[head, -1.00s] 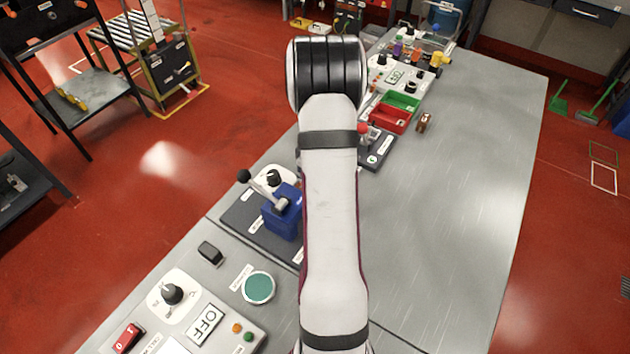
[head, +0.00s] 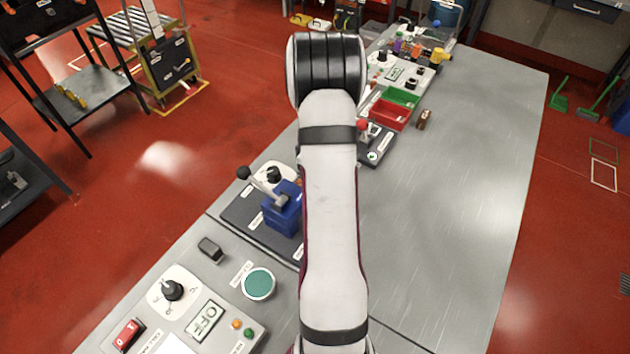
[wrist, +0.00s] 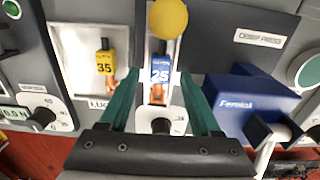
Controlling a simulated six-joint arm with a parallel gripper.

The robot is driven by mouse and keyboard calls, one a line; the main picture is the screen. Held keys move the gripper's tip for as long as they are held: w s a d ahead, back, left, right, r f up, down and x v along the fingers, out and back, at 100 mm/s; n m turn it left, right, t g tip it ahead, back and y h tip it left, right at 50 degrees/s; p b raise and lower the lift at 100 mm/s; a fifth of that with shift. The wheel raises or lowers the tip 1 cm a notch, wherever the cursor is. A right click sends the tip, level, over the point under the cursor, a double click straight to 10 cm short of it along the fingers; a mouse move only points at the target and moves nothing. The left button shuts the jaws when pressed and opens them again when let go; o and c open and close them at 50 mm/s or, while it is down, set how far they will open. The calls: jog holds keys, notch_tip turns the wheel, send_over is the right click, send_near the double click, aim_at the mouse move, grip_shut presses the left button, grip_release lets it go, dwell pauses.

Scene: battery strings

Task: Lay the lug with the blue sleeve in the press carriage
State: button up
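The lug with the blue sleeve (wrist: 161,70), marked 25, lies in a pale narrow channel (wrist: 152,45) in the wrist view. Its copper end points down the picture. A yellow ball knob (wrist: 167,18) stands just above it in the picture and hides part of the channel. My gripper (wrist: 160,72) is open, its green fingers on both sides of the lug with a gap on each side. In the head view my arm hides my gripper and the lugs.
A lug with a yellow sleeve (wrist: 105,62), marked 35, lies in a pale tray (wrist: 72,40) left of the channel. Dial knobs (wrist: 42,117) are nearby. The press lever (head: 243,173) sticks up. The table's right side (head: 450,200) is clear.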

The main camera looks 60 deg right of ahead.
notch_tip(320, 180, up, 16)
dwell(0.5)
jog(key=shift+f, duration=0.1)
jog(key=w+a+r+m, duration=0.1)
jog(key=a+r, duration=0.1)
jog(key=a, duration=0.5)
jog(key=w+a+r, duration=0.2)
jog(key=a, duration=0.5)
jog(key=s+a+m, duration=0.1)
jog(key=s+a, duration=0.3)
jog(key=a, duration=0.3)
jog(key=s+a+f+m+y, duration=0.1)
jog(key=s+a+m, duration=0.1)
jog(key=s+a, duration=0.3)
jog(key=s+a+f+m, duration=0.1)
jog(key=s+a, duration=0.3)
jog(key=a, duration=0.7)
jog(key=shift+s+m+y, duration=0.3)
jog(key=shift+s+y, duration=0.1)
